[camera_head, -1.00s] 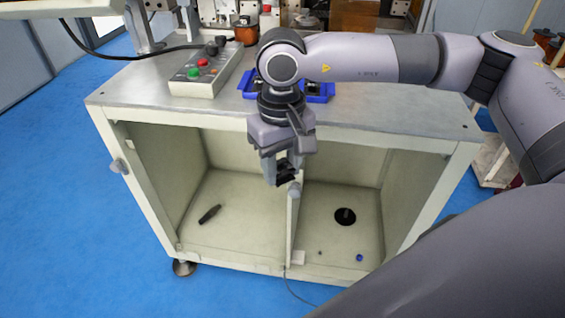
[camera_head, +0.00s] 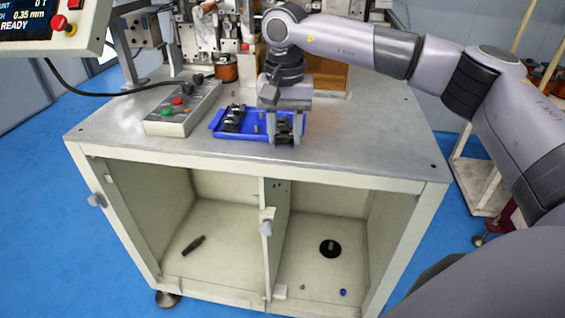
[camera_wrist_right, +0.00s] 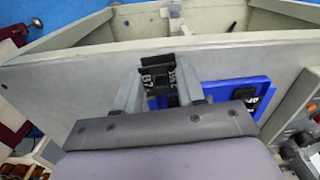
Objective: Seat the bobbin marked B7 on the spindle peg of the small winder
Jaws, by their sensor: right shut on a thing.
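My right gripper (camera_head: 285,137) is shut on a black bobbin (camera_head: 284,124) at the front right of the blue tray. In the right wrist view this bobbin (camera_wrist_right: 156,80) sits between the two fingers, and its label reads B7. Whether it is clear of the tray or table, I cannot tell. The winder (camera_head: 205,38) stands at the back of the table. I cannot make out its spindle peg for certain. My left gripper is not in view.
The blue tray (camera_head: 217,127) holds another black part (camera_head: 233,117) at its left. A control box (camera_head: 183,110) with buttons stands left of it. A display (camera_head: 45,27) overhangs the upper left. The front right tabletop (camera_head: 375,150) is clear.

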